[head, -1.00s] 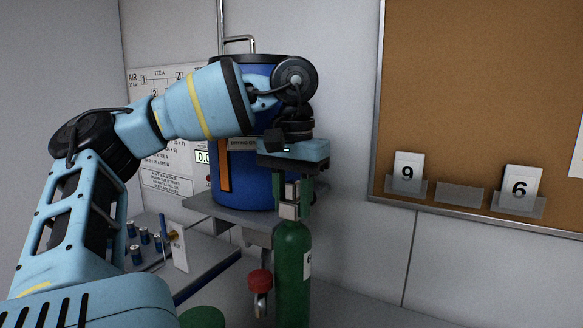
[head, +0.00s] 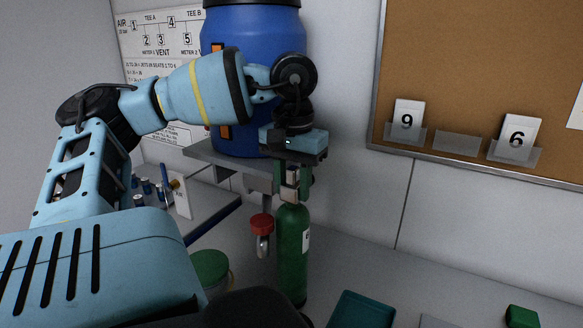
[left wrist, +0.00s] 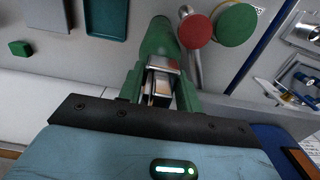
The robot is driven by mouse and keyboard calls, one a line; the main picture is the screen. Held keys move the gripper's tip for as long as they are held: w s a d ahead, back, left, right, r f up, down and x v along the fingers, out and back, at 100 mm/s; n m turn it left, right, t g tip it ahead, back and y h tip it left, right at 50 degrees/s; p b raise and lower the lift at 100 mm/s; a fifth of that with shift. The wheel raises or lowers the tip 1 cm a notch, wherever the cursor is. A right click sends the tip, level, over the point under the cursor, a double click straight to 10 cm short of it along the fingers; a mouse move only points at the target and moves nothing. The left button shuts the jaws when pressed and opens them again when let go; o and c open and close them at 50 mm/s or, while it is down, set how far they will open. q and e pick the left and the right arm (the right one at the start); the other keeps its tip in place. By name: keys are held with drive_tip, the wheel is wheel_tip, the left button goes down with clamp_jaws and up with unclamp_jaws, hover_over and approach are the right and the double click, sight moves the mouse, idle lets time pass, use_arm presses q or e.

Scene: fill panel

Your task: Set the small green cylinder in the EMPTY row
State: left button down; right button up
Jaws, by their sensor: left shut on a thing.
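The small green cylinder (head: 292,250) hangs or stands upright below my left gripper (head: 291,180), with a white label on its side. The gripper is shut on the metal valve at its top. In the left wrist view the cylinder (left wrist: 158,40) extends away from the jaws (left wrist: 158,88). Its foot is close to a dark shape at the bottom of the head view, and I cannot tell whether it touches the counter. No row marked EMPTY can be read. My right gripper is not in view.
A red knob (head: 262,223) on a metal stem is just left of the cylinder, with a green-lidded container (head: 210,266) nearby. A blue barrel (head: 252,90) stands on a grey shelf (head: 200,153) behind. A teal tray (head: 362,311) and green block (head: 521,316) lie at right.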

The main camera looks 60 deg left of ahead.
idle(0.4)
use_arm(q)
drive_tip(key=c, duration=1)
unclamp_jaws()
drive_tip(key=shift+d+f, duration=0.1)
drive_tip(key=shift+o, duration=0.2)
wheel_tip(320, 180, up, 11)
drive_tip(key=shift+f+b, duration=0.1)
drive_tip(key=shift+b, duration=0.4)
drive_tip(key=shift+o, duration=0.4)
drive_tip(key=shift+r, duration=0.65)
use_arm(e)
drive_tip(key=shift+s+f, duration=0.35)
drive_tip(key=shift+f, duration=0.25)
